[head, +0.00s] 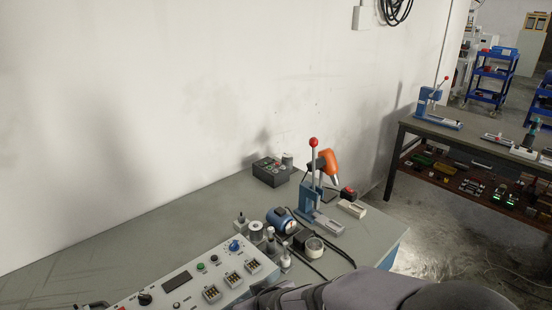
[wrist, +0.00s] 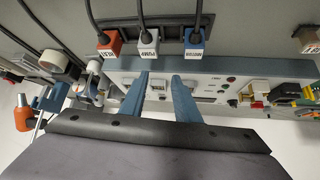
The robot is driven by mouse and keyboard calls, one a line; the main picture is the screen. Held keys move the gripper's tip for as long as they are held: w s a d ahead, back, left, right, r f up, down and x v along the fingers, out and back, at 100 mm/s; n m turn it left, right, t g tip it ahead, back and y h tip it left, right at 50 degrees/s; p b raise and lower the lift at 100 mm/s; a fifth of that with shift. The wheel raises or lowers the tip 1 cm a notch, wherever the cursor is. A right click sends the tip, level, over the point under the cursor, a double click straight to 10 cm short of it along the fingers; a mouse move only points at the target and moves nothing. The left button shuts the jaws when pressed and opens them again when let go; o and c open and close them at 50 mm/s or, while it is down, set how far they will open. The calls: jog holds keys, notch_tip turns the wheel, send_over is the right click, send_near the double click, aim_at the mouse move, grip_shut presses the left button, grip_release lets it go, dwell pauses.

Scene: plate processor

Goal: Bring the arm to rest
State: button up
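My arm (head: 370,293) is a grey shape along the bottom edge of the head view, in front of the bench. In the wrist view my gripper (wrist: 161,80) shows two blue fingers held apart, with nothing seen held between them. The fingers point toward the white control panel (head: 190,280), which also shows behind them in the wrist view. I cannot tell how far the fingertips are from the panel. The gripper's fingers cannot be made out in the head view.
The bench (head: 90,235) holds a blue press with a red knob (head: 313,142), an orange tool (head: 328,165), a dark button box (head: 270,172) and small parts close to my arm. Three labelled plugs (wrist: 148,42) show in the wrist view. The bench's left rear is clear.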

jog(key=s+d+m+g+h+p, duration=0.1)
jog(key=s+d+m+g+h, duration=0.15)
jog(key=d, duration=0.95)
jog(key=s+d+m+g+h+p, duration=0.1)
jog(key=s+d+m+g, duration=0.3)
jog(key=s+d, duration=0.6)
jog(key=s+p, duration=0.1)
jog(key=s, duration=0.1)
jog(key=shift+s+d+r+h, duration=0.25)
jog(key=shift+s+r+h, duration=0.05)
jog(key=shift+r+h, duration=0.05)
